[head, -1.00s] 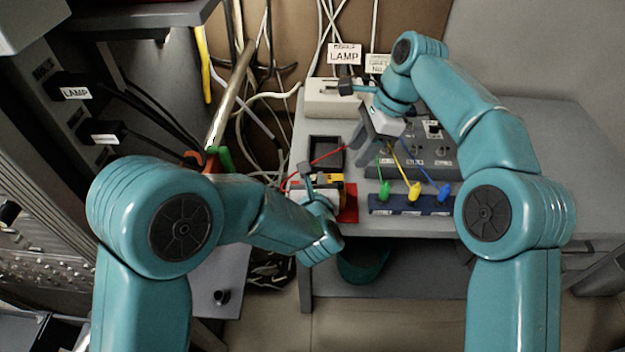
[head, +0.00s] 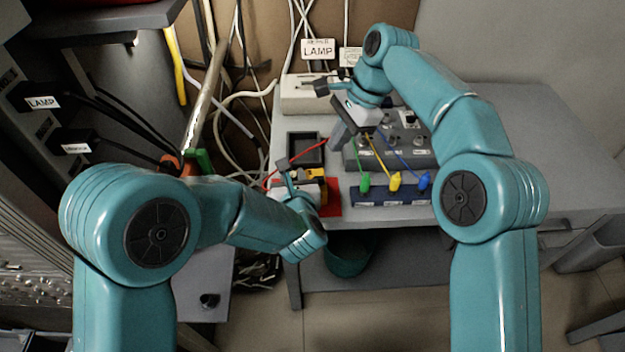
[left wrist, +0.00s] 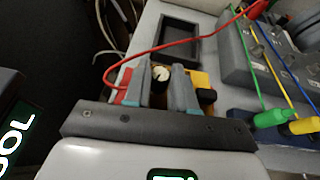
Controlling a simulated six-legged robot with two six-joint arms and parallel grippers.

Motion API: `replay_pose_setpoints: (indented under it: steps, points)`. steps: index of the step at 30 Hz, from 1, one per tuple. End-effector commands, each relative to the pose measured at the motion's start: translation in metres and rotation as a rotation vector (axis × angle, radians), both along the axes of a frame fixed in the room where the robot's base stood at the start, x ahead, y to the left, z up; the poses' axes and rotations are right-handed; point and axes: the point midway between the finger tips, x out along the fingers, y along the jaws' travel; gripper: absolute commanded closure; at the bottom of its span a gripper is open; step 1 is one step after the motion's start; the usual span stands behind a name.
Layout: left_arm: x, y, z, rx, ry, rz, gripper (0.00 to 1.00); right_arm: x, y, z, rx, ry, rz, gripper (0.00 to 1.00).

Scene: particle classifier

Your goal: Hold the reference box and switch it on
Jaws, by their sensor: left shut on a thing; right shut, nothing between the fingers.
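A small yellow box (head: 317,173) with a red part, probably the reference box, sits at the table's front left edge. In the left wrist view the yellow box (left wrist: 200,80) shows a round pale knob (left wrist: 160,73) between my fingers. My left gripper (head: 308,183) is shut on this box; its fingers also show in the left wrist view (left wrist: 162,88). Much of the box is hidden by the fingers.
The grey control box (head: 410,150) has knobs and red, green, yellow and blue leads. A blue strip (head: 380,197) lies in front. An empty black tray (head: 305,149) and a pale box (head: 300,97) stand behind. The table's right side (head: 530,150) is clear.

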Motion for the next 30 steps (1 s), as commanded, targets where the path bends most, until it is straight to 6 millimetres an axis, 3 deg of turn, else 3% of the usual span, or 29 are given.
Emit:
replay_pose_setpoints:
  steps: [7,17,26,30]
  points:
    - [0.000,0.000,0.000,0.000,0.000,0.000,1.00,0.020,0.012,-0.018,0.003,-0.318,0.550,1.00]
    - [0.000,0.000,0.000,0.000,0.000,0.000,1.00,0.021,0.022,-0.042,-0.094,-0.721,1.336,1.00]
    - [0.000,0.000,0.000,0.000,0.000,0.000,1.00,-0.005,0.019,-0.047,-0.308,-1.044,2.051,1.00]
    - [0.000,0.000,0.000,0.000,0.000,0.000,1.00,-0.035,0.012,-0.044,-0.450,-1.149,2.363,1.00]
